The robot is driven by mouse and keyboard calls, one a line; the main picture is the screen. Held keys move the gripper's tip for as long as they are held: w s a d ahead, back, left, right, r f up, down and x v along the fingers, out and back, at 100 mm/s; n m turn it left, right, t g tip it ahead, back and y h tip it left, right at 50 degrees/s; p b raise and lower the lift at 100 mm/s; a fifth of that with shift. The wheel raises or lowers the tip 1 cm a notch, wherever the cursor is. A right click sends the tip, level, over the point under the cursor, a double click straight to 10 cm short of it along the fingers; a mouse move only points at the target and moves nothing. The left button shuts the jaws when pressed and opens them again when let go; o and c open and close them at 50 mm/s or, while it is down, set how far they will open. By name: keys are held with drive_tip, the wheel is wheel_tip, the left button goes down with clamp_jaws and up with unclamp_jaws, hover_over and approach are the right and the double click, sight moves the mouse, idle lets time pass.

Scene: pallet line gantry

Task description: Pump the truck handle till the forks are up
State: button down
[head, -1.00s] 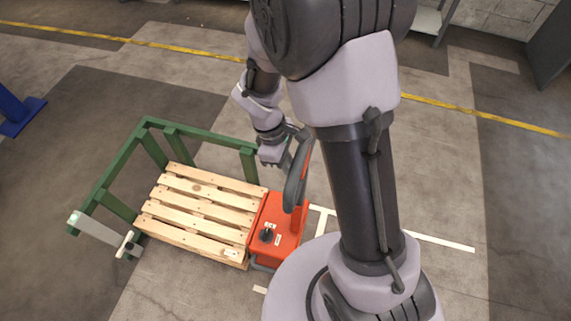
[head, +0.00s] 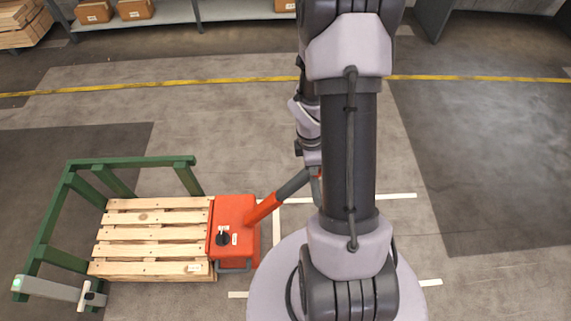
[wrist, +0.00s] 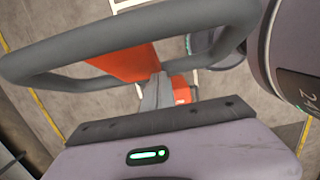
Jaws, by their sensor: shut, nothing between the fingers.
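The orange-red pallet truck (head: 236,222) stands at the right end of a wooden pallet (head: 150,240). Its forks are hidden by the pallet, so I cannot tell their height. The truck handle (head: 262,209) leans up and right from the body, with a dark grip section partly hidden by my arm. In the wrist view the dark handle loop (wrist: 75,38) crosses the upper part, with the orange shaft behind it. My gripper (wrist: 157,90) is shut and empty at the loop. I cannot tell whether the fingers touch it.
A green frame (head: 130,162) stands around the pallet's back and left. A pale grey bar (head: 50,289) with a small knob juts out at the front left. White floor lines (head: 400,196) run near my base. Shelves with boxes (head: 135,9) stand far behind. The floor right is clear.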

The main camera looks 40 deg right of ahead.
drive_tip(key=shift+s+d+f+b, duration=0.15)
drive_tip(key=shift+s+d+f, duration=0.55)
drive_tip(key=shift+d, duration=0.25)
drive_tip(key=shift+s+d+f+b, duration=0.15)
drive_tip(key=shift+s+d+f, duration=0.5)
drive_tip(key=shift+d, duration=0.3)
